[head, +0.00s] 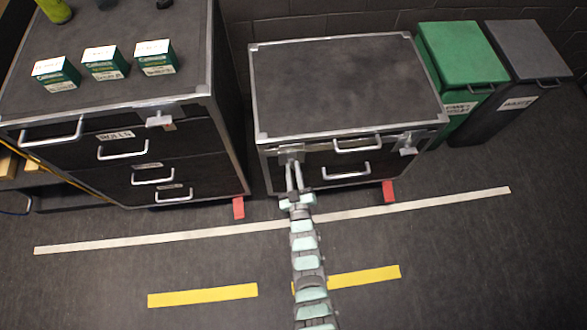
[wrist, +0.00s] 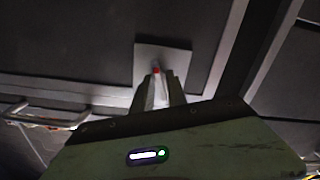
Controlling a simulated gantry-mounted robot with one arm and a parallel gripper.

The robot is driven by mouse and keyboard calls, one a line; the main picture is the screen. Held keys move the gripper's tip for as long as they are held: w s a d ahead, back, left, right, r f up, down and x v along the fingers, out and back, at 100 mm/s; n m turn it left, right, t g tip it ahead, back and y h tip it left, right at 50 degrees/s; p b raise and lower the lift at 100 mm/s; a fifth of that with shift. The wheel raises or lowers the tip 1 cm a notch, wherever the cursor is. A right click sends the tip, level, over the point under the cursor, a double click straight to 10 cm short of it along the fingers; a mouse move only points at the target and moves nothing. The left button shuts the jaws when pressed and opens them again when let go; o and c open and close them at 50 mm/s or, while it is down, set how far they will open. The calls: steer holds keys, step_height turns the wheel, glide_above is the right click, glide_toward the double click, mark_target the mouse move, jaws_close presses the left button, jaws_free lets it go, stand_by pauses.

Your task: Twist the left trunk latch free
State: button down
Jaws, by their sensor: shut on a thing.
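The trunk (head: 345,85) is black with metal edges and stands in the middle of the head view. Its left latch (head: 290,153) is on the front at the left corner, and its right latch (head: 408,148) is at the right corner. My gripper (head: 294,170) reaches the left latch from the front. In the wrist view, my gripper (wrist: 158,88) is shut on a narrow light part of the left latch with a red tip, in front of its square plate (wrist: 176,55). The fingers hide part of the latch.
Two handles (head: 358,143) are on the trunk front. A drawer cabinet (head: 130,150) with green boxes (head: 105,63) on top stands at the left. Green (head: 463,55) and grey (head: 528,50) bins stand at the right. The floor in front is clear.

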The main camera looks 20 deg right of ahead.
steer(key=shift+m, duration=1.9)
steer(key=c, duration=1.6)
jaws_free()
steer(key=shift+o, duration=0.2)
steer(key=shift+s, duration=0.1)
steer(key=p+v, duration=0.2)
steer(key=v, duration=0.8)
steer(key=shift+s+a+p, duration=0.15)
steer(key=shift+s+p, duration=0.15)
steer(key=shift+s, duration=0.05)
steer(key=shift+w+r, duration=0.1)
